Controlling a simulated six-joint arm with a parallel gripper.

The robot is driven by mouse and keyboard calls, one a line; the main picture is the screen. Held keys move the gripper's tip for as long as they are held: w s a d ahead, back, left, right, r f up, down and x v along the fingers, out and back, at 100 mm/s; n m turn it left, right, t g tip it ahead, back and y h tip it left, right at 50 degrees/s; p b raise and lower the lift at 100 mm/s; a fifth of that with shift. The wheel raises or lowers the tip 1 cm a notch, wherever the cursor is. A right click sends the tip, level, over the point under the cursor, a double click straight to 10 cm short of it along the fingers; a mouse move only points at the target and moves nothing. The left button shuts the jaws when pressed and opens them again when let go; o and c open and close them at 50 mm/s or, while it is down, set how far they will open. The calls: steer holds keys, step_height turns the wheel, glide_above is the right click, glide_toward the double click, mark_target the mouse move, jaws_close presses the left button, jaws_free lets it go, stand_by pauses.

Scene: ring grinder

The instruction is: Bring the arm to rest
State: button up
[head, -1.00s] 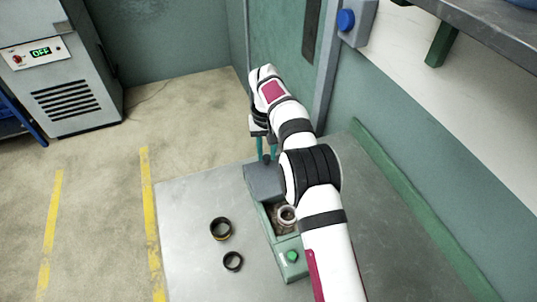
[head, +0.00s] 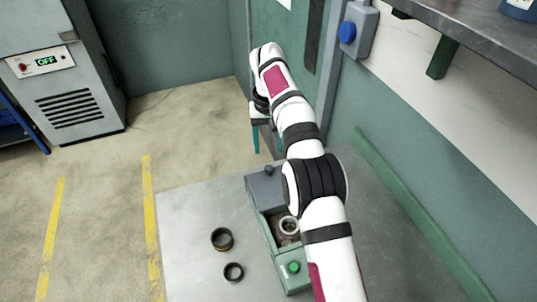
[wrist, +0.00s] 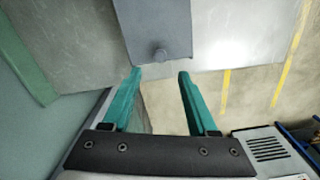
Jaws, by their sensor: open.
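My arm reaches over the metal table to its far edge. My gripper (wrist: 160,74) has two teal fingers, held apart with nothing between them. In the head view the gripper (head: 267,140) is beyond the grinder, partly hidden by my wrist.
Two dark rings, a larger one (head: 222,239) and a smaller one (head: 233,272), lie on the table (head: 190,215) left of the grinder. A green wall and a shelf (head: 480,30) border the right. A grey cabinet (head: 70,95) stands at the far left. Floor left of the table is clear.

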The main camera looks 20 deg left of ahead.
steer(key=shift+r, duration=0.15)
steer(key=s+d+r+m, duration=0.2)
steer(key=d+r+m, duration=0.1)
steer(key=d+r, duration=0.65)
steer(key=s+d+r+m+y, duration=0.15)
steer(key=s+d+m, duration=0.25)
steer(key=s+d, duration=0.8)
steer(key=s+d+f+m, duration=0.2)
steer(key=s+d+f, duration=0.1)
steer(key=s, duration=0.6)
steer(key=s+d+f+m, duration=0.2)
steer(key=s+d, duration=0.3)
steer(key=s, duration=0.4)
steer(key=shift+s+f+m, duration=0.15)
steer(key=shift+f+m, duration=0.15)
steer(key=shift+f, duration=0.25)
